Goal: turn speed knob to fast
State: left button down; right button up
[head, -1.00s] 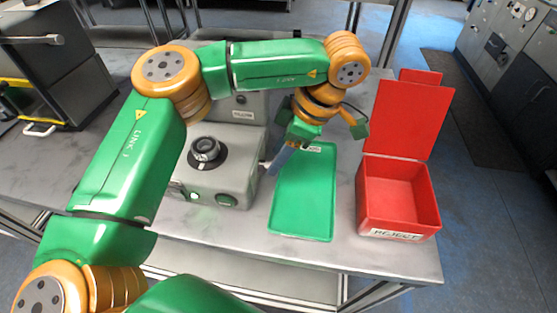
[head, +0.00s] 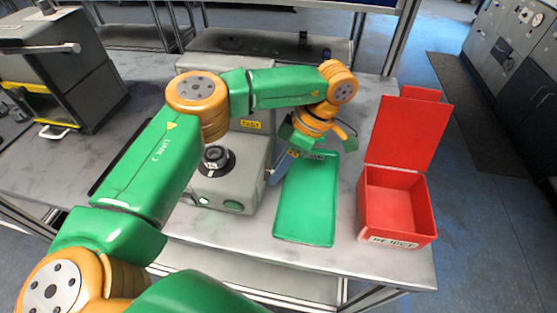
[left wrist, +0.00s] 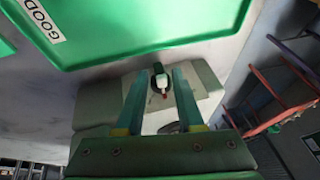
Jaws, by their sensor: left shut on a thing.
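The grey machine (head: 232,182) stands on the table, with a black round dial (head: 215,159) on its top and a yellow label (head: 250,124), seemingly reading FAST, on its upright part. My left gripper (head: 272,181) reaches down at the machine's right side. In the left wrist view, the two fingers of my left gripper (left wrist: 160,78) are on either side of a small dark knob (left wrist: 158,70) with a pale part and a red mark, on the machine's side. The gripper is shut on this knob. In the head view, the knob is hidden. My right gripper is not in view.
A green tray (head: 305,215) lies just right of the machine; its GOOD label shows in the left wrist view. A red reject bin (head: 392,225) with a raised back panel stands further right. A dark cabinet (head: 75,85) is at the far left.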

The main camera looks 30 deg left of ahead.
pick_arm(q)
jog(key=shift+w+g, duration=0.2)
jog(key=shift+g, duration=0.8)
jog(key=c, duration=0.8)
grip_release()
jog(key=shift+c, duration=0.2)
